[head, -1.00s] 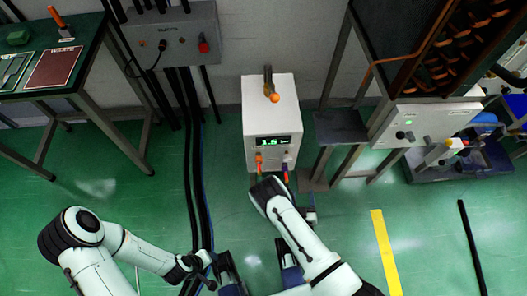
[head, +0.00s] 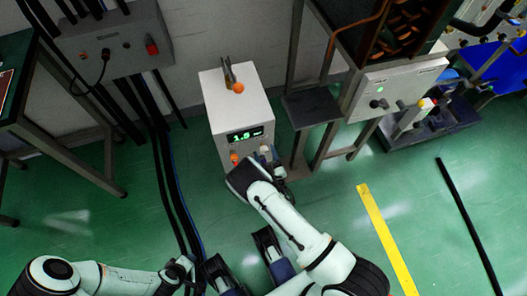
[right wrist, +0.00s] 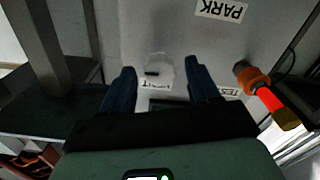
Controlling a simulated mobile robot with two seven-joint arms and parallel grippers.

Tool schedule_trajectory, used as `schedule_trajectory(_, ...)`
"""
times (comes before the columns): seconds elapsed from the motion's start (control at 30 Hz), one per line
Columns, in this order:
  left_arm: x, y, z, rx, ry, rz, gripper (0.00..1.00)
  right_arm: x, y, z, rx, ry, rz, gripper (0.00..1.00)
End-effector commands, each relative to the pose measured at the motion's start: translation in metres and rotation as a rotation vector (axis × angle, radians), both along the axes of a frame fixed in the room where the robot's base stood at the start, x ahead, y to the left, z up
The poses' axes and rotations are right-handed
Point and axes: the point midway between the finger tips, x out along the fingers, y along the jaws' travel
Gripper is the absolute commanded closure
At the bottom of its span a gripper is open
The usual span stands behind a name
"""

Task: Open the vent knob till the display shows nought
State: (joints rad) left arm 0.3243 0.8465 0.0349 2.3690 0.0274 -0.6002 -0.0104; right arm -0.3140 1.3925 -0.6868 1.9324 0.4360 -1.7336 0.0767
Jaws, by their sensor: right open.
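The white box (head: 236,105) stands against the wall in the head view. Its green-lit display (head: 245,134) seems to read about 1.9, but the digits are small. In the right wrist view, a pale round knob (right wrist: 159,69) with a dark mark sits beside a partly hidden label that appears to end in "NT". My right gripper (right wrist: 162,84) is open, its fingers on either side of this knob; contact cannot be told. In the head view my right gripper (head: 277,172) is at the box's lower front, largely hidden by its wrist. My left gripper (head: 188,268) is low at the left, fingers unclear.
An orange-and-red lever (right wrist: 265,95) is close to the right finger in the wrist view, near "TEST" and "PARK" labels. An orange-tipped handle (head: 237,87) tops the box. Black cables (head: 172,190) run along the floor at left. A metal frame stands just right of the box.

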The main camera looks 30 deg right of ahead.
Motion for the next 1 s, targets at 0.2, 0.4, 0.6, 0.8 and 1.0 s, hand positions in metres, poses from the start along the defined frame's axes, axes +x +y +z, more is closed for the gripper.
schedule_trajectory(0.2,-0.0042,0.0017,-0.0066,0.001,0.015,0.003,0.57,0.0145,-0.0031,-0.0002,0.0,0.001,0.0,0.39)
schedule_trajectory(0.4,-0.0046,0.0018,-0.0067,0.002,0.016,0.003,0.57,0.0155,-0.0034,0.0002,0.0,0.001,0.0,0.39)
schedule_trajectory(0.6,-0.0047,0.0017,-0.0067,0.002,0.016,0.003,0.57,0.0152,-0.0034,0.0,0.0,0.001,0.0,0.82)
schedule_trajectory(0.8,-0.0047,0.0017,-0.0066,0.002,0.016,0.003,0.57,0.0151,-0.0034,0.0004,0.0,0.0,0.0,0.95)
schedule_trajectory(1.0,-0.0042,0.0016,-0.0058,0.002,0.014,0.002,0.57,0.0152,-0.0031,0.0008,-0.019,0.004,0.0,0.95)
